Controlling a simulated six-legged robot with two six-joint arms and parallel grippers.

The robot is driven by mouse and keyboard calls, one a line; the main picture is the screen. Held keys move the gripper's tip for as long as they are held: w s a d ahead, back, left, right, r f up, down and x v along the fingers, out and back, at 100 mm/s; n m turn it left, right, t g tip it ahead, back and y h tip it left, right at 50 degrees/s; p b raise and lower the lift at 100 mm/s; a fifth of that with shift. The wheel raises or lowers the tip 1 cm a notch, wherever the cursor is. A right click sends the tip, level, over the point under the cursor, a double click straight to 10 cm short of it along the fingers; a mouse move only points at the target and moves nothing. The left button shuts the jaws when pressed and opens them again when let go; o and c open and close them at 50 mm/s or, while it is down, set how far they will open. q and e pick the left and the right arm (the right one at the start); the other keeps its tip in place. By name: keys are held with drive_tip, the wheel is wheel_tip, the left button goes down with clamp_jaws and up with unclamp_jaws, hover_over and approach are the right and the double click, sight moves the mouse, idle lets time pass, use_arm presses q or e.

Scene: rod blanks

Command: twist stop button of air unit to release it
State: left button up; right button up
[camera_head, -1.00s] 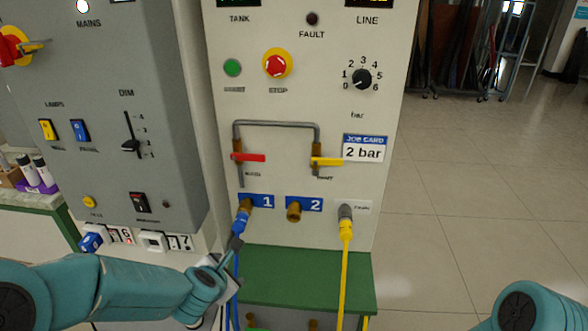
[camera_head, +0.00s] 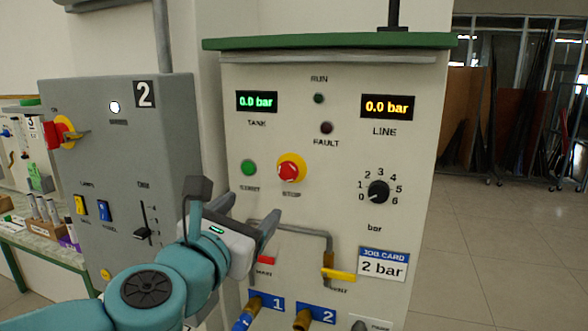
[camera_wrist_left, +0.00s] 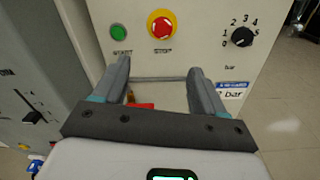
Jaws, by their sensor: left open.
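The red stop button (camera_head: 289,171) sits on a yellow ring on the front of the beige air unit (camera_head: 330,100), with the green start button (camera_head: 249,168) to its left. The stop button also shows in the left wrist view (camera_wrist_left: 161,27), ahead of and above my fingertips. My left gripper (camera_head: 250,211) is open and empty, below and to the left of the stop button in the head view, apart from it. In the left wrist view its two fingers (camera_wrist_left: 158,72) are spread in front of the grey pipe. My right gripper is not in view.
A grey pipe with a red and a yellow valve handle (camera_head: 338,274) runs below the buttons. The black pressure knob (camera_head: 378,191) and job card (camera_head: 383,264) are to the right. A grey power cabinet (camera_head: 120,150) stands at left. Open floor lies right.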

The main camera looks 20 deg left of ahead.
sight(287, 172)
use_arm(q)
drive_tip(key=w, duration=0.5)
drive_tip(key=w+p, duration=0.1)
drive_tip(key=w, duration=0.4)
drive_tip(key=w+p, duration=0.1)
drive_tip(key=w, duration=0.4)
drive_tip(key=shift+w+d+r, duration=0.2)
drive_tip(key=shift+d+r, duration=0.2)
drive_tip(key=shift+w+a+f, duration=0.1)
drive_tip(key=shift+w, duration=0.35)
drive_tip(key=shift+s, duration=0.1)
drive_tip(key=shift+c, duration=1)
drive_tip(key=c, duration=0.9)
